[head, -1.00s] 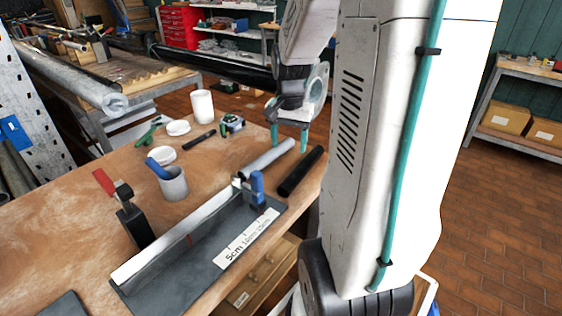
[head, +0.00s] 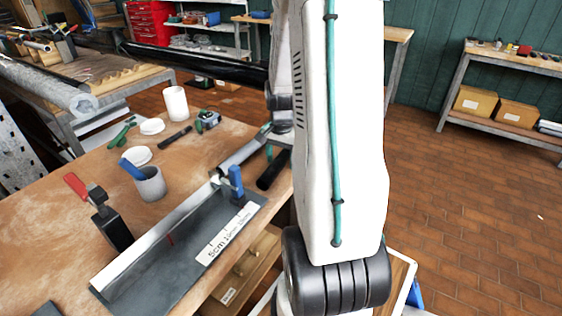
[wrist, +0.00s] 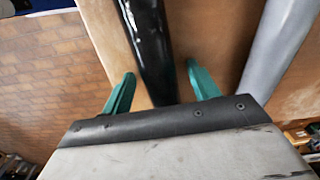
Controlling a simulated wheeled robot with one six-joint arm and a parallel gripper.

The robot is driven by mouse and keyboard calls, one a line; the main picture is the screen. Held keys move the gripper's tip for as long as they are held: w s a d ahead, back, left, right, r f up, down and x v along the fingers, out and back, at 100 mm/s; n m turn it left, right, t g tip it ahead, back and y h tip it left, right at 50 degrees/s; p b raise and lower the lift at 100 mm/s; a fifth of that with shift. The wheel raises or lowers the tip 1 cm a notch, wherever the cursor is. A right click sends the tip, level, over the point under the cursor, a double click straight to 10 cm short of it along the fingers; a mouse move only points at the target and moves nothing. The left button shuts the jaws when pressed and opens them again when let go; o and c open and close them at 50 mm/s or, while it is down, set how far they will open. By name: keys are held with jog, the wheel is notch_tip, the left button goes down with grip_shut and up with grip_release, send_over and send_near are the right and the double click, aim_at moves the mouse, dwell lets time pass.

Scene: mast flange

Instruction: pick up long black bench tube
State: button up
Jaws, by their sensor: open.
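The long black bench tube (head: 271,170) lies on the wooden bench near its right edge, partly hidden behind my arm in the head view. In the wrist view the black tube (wrist: 148,40) runs up the picture between the two teal fingers of my gripper (wrist: 160,88). My gripper is open, with a finger on each side of the tube and visible gaps to both. I cannot tell how far the fingertips are above the bench. In the head view my gripper is mostly hidden by my arm.
A grey tube (head: 243,152) lies beside the black one, and in the wrist view this grey tube (wrist: 278,55) is right of the right finger. A dark angle tray (head: 165,255) with a blue clamp (head: 235,183) stands nearby. A grey cup (head: 150,187) is farther left.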

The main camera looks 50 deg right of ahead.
jog(key=c, duration=1.1)
jog(key=shift+r, duration=0.1)
jog(key=shift+c, duration=0.2)
